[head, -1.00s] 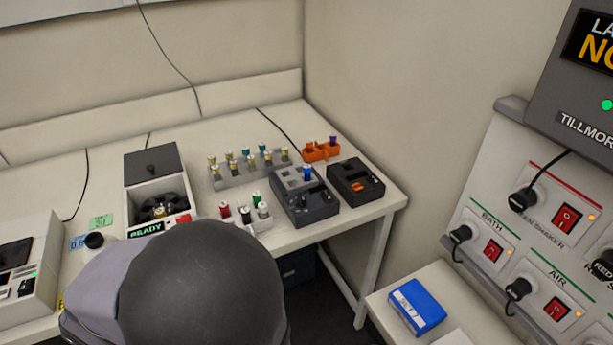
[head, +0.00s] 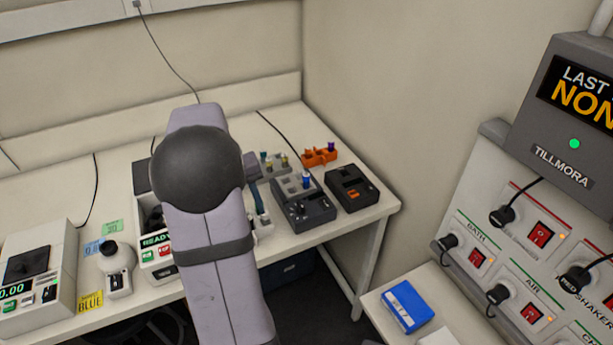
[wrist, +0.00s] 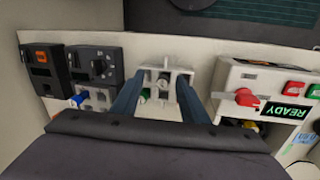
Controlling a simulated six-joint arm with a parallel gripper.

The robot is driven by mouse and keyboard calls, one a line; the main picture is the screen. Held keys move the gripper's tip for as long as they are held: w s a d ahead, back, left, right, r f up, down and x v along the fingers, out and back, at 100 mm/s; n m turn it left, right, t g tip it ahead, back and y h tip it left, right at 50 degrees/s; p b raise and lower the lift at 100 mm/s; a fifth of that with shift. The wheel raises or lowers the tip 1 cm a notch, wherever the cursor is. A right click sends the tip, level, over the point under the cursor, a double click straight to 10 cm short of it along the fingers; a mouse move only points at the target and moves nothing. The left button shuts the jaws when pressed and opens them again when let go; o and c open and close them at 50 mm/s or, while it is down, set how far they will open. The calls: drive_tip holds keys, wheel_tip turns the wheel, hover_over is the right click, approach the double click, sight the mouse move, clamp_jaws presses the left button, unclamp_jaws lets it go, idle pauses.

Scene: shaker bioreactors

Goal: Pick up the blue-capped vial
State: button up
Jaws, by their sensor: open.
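The blue-capped vial (head: 306,179) stands upright in the light grey top of a dark grey device (head: 306,213) on the bench. It also shows in the wrist view (wrist: 77,99), left of my gripper's fingers. My gripper (head: 258,207) is open and partly hidden by my arm in the head view. In the wrist view its two fingers (wrist: 158,82) are spread on either side of a white rack (wrist: 176,76) holding vials, one of them green-capped (wrist: 147,97). Nothing is visibly gripped. The gripper is apart from the blue-capped vial.
A black device (head: 350,188) and an orange rack (head: 320,157) stand right of and behind the vial's device. A grey rack (head: 270,160) of vials is partly hidden by my arm. The READY machine (wrist: 250,85) is on the other side of my gripper.

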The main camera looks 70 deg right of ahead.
drive_tip(key=s+d+r+m, duration=0.1)
drive_tip(key=s+d+m, duration=0.1)
drive_tip(key=d+m, duration=0.5)
wheel_tip(320, 180, up, 2)
drive_tip(key=m+h, duration=0.2)
drive_tip(key=m, duration=0.1)
hover_over(306, 175)
drive_tip(key=w+a, duration=0.1)
drive_tip(key=shift+t, duration=0.3)
drive_tip(key=shift+s+a+p+x, duration=0.15)
drive_tip(key=shift+p+x, duration=0.4)
drive_tip(key=shift+x, duration=0.65)
drive_tip(key=shift+s+a+p+x, duration=0.1)
drive_tip(key=shift+p+x, duration=0.4)
drive_tip(key=shift+x, duration=0.65)
drive_tip(key=shift+s+a+p+x, duration=0.15)
drive_tip(key=shift+p+x, duration=0.4)
drive_tip(key=shift+x, duration=0.65)
drive_tip(key=shift+w+f, duration=0.1)
drive_tip(key=shift+w, duration=0.05)
drive_tip(key=c, duration=0.9)
